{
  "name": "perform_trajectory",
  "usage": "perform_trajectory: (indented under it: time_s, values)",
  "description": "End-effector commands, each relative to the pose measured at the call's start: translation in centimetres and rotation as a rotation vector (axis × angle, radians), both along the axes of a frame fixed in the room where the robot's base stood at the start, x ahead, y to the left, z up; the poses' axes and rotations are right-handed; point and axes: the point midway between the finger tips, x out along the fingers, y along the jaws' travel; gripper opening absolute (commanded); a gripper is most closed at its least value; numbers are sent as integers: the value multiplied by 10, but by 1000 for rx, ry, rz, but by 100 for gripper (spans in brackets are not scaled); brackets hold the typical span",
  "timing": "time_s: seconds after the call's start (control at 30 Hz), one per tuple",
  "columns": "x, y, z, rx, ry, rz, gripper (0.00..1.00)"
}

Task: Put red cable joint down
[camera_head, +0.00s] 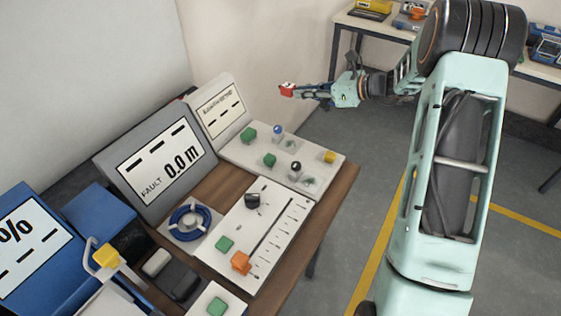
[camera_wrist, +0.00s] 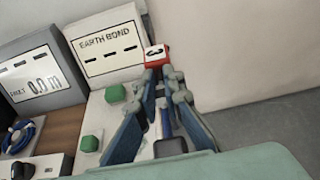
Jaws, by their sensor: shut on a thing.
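The red cable joint (camera_head: 287,89) is a small red block with a white face. My gripper (camera_head: 296,91) is shut on it and holds it in the air, to the right of the earth bond tester (camera_head: 216,108). In the wrist view the red cable joint (camera_wrist: 155,54) sits between the fingertips of my gripper (camera_wrist: 160,72), with a dark mark on its white face. In that view it overlaps the right edge of the earth bond tester's display panel (camera_wrist: 107,48).
A second table (camera_head: 375,30) with devices stands at the back. Floor between them is clear.

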Motion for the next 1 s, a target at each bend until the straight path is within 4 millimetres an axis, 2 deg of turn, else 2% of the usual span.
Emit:
perform_trajectory:
  time_s: [0.13,0.27,0.47,0.7,0.9,1.0]
  values:
    - [16,8,11,5,-7,-6,0]
    - [13,13,11,8,-4,-9,0]
    - [-17,29,-3,9,-2,-10,0]
    - [-62,51,-25,10,-2,-9,0]
    - [-88,64,-62,9,0,-10,0]
    - [-95,68,-71,9,-3,-10,0]
